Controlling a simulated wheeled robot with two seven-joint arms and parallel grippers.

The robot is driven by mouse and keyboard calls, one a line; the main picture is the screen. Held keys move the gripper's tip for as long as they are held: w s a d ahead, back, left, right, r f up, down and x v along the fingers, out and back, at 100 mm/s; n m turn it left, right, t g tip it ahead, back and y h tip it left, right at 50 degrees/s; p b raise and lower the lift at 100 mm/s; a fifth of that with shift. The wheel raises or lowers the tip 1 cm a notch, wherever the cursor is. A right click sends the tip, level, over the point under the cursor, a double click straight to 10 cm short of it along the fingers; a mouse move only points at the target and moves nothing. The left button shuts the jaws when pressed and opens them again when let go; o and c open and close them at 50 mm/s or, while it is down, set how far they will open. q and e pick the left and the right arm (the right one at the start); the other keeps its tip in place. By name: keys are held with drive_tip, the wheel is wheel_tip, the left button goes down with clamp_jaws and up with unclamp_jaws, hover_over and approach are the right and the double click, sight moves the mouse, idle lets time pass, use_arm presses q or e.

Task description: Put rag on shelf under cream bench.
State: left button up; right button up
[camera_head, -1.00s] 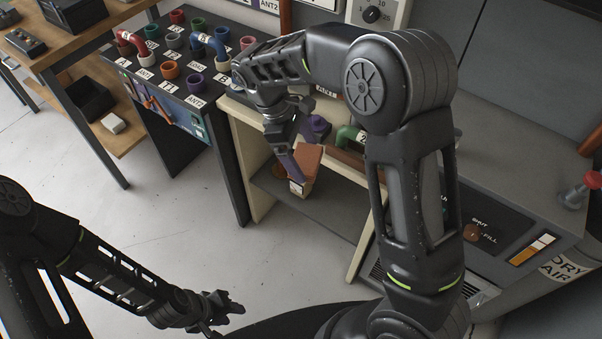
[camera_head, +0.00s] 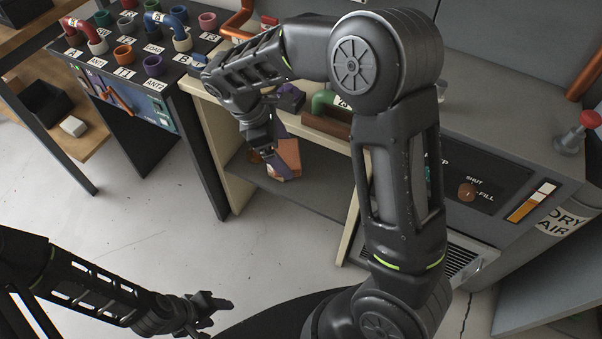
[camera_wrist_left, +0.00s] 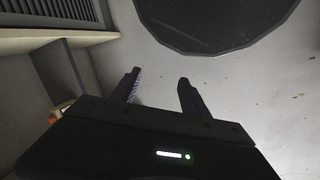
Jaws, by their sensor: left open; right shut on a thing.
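The cream bench (camera_head: 208,140) stands in the middle of the head view, with a dark grey shelf (camera_head: 318,190) low between its legs. My right gripper (camera_head: 280,163) reaches down at the bench's open front. It is shut on a folded terracotta rag (camera_head: 289,155) with a paler lower corner. The rag appears above the shelf; whether it touches the shelf cannot be told. My right forearm hides part of the bench top. My left gripper (camera_head: 218,306) is open and empty over the floor at lower left; its parted fingers show in the left wrist view (camera_wrist_left: 157,90).
A dark stand (camera_head: 205,150) with coloured cups and pipes is left of the bench. A grey cabinet (camera_head: 490,150) with a fill panel stands right. The pale floor (camera_head: 150,220) in front is clear.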

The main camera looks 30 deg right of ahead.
use_arm(q)
wheel_tip(320, 180, down, 35)
drive_tip(key=w+a+b, duration=0.1)
drive_tip(key=w+b, duration=0.1)
drive_tip(key=b, duration=3)
drive_tip(key=shift+w+r+t, duration=0.15)
drive_tip(key=shift+w+t, duration=0.15)
drive_tip(key=shift+t, duration=0.1)
use_arm(e)
drive_tip(key=s+d+f+n+t, duration=0.1)
drive_tip(key=f+n, duration=0.4)
drive_tip(key=f, duration=1.2)
drive_tip(key=s+d+f+n+t, duration=0.1)
drive_tip(key=s+f+n+t, duration=0.2)
drive_tip(key=f, duration=1.5)
drive_tip(key=n, duration=0.3)
drive_tip(key=shift+d+n, duration=0.25)
drive_tip(key=shift+n, duration=0.05)
use_arm(q)
drive_tip(key=shift+a, duration=0.1)
